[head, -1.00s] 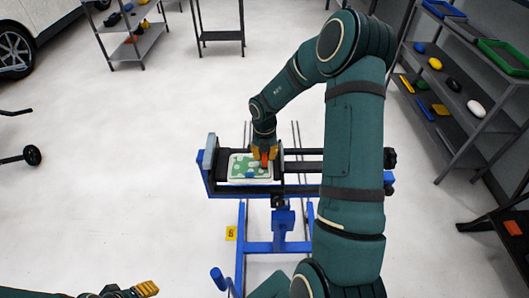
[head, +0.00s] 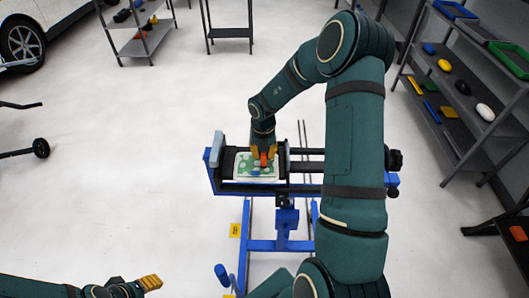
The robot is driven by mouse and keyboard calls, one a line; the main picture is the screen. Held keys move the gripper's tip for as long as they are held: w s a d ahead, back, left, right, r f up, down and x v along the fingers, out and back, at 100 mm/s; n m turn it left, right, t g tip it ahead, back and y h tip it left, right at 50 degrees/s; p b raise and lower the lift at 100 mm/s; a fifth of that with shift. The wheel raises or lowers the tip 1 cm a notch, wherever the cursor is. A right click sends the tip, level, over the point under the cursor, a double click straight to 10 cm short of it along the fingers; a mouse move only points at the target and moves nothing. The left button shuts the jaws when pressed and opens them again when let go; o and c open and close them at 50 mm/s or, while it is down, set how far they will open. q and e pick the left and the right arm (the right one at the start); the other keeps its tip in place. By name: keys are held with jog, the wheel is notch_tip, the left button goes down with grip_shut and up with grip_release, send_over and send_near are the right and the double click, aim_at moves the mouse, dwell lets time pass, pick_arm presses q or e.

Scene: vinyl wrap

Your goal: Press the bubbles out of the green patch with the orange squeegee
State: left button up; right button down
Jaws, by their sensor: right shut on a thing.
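The green patch (head: 246,168) with pale round bubbles lies on a white panel (head: 252,181) clamped in the blue and black stand. My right gripper (head: 264,155) points down over the right part of the patch. It is shut on the orange squeegee (head: 264,160), of which only a small part shows between the yellow fingers. The squeegee is at the patch; whether it touches the surface I cannot tell. My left gripper (head: 150,283) is at the lower left, away from the stand, and its finger opening is unclear.
The blue stand (head: 270,245) has a jaw (head: 216,150) rising left of the panel and dark rails running right. A shelf unit (head: 470,100) with trays and several small items stands at right. A car (head: 35,30) is at upper left. The floor left of the stand is clear.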

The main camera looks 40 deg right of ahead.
jog(key=shift+w+a, duration=0.1)
jog(key=shift+w+a+p, duration=0.3)
jog(key=shift+w+a, duration=0.3)
jog(key=shift+a, duration=0.1)
jog(key=shift+a, duration=0.1)
jog(key=shift+w+a+p, duration=0.35)
jog(key=shift+w+a, duration=0.4)
jog(key=shift+a, duration=0.05)
jog(key=shift+a, duration=0.1)
jog(key=shift+w+a+p, duration=0.35)
jog(key=shift+w+a, duration=0.35)
jog(key=shift+a, duration=0.05)
